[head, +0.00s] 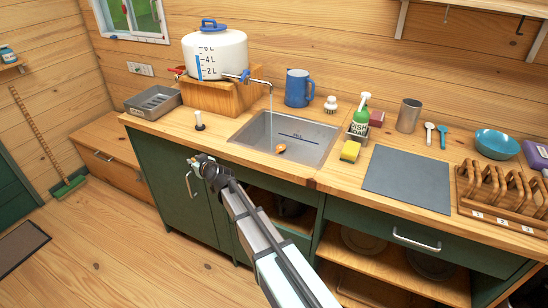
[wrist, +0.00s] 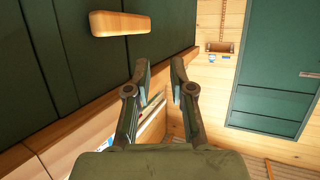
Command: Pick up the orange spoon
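A small orange object (head: 280,148), which looks like the orange spoon, lies in the grey sink (head: 300,130) near its front left; its handle is hard to make out. My gripper (head: 203,163) is in front of the counter edge, to the left of the sink and apart from the orange object. In the wrist view my gripper (wrist: 160,72) has its two fingers apart with nothing between them. The orange object is not seen in the wrist view.
A water tank (head: 214,56) with a tap over the sink stands behind. A yellow sponge (head: 350,151), soap bottle (head: 360,120) and blue mug (head: 298,88) surround the sink. White (head: 429,132) and blue (head: 443,136) spoons lie farther right.

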